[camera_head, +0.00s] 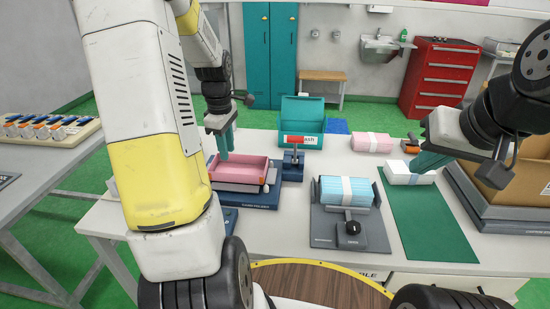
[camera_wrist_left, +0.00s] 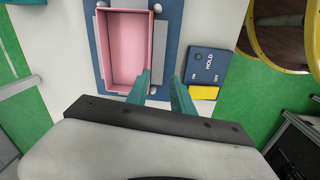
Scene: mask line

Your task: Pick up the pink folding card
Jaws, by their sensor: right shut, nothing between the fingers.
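The pink folding card (camera_head: 239,171) appears as an open-topped, tray-shaped box on a blue fixture (camera_head: 247,197). In the left wrist view, the pink box (camera_wrist_left: 124,50) lies at upper left with its empty floor showing. My left gripper (camera_head: 223,153) is above the box; its teal fingers (camera_wrist_left: 162,90) are apart with nothing between them. One finger overlaps the box's lower right corner in that view; contact cannot be told. My right gripper (camera_head: 423,164) is shut and empty, near a white block (camera_head: 408,173) with a pale band.
A banded pink stack (camera_head: 371,142) lies at the back. A banded blue stack (camera_head: 346,190) sits in a grey fixture. A red-handled device (camera_head: 294,158), teal bin (camera_head: 301,122) and cardboard box (camera_head: 520,168) stand nearby. The green mat (camera_head: 428,222) has bare room. A HOLD panel (camera_wrist_left: 206,72) is beside the fixture.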

